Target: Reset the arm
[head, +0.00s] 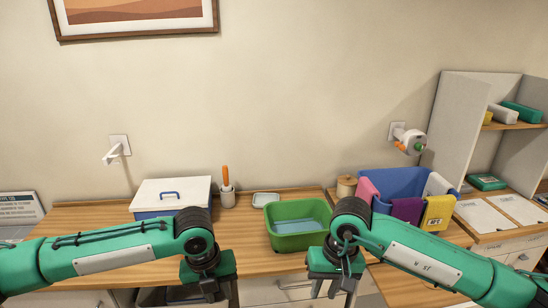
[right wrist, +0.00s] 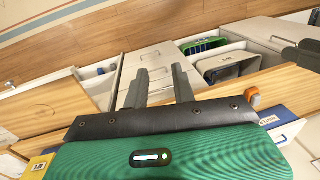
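My left arm reaches in from the left in the head view, and its gripper (head: 209,290) hangs over the front edge of the counter; its fingertips are cut off by the frame. My right arm reaches in from the right, and its gripper (head: 332,290) hangs in front of the counter, right of the green basin. In the right wrist view the right gripper's two fingers (right wrist: 159,78) stand apart with nothing visible between them.
A green basin (head: 298,243) stands on the wooden counter (head: 250,255) between my arms. A white lidded box (head: 145,207), a cup (head: 227,198) with an orange-handled tool, and a blue bin (head: 400,180) with cloths stand behind. The right wrist view shows open drawers (right wrist: 100,78).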

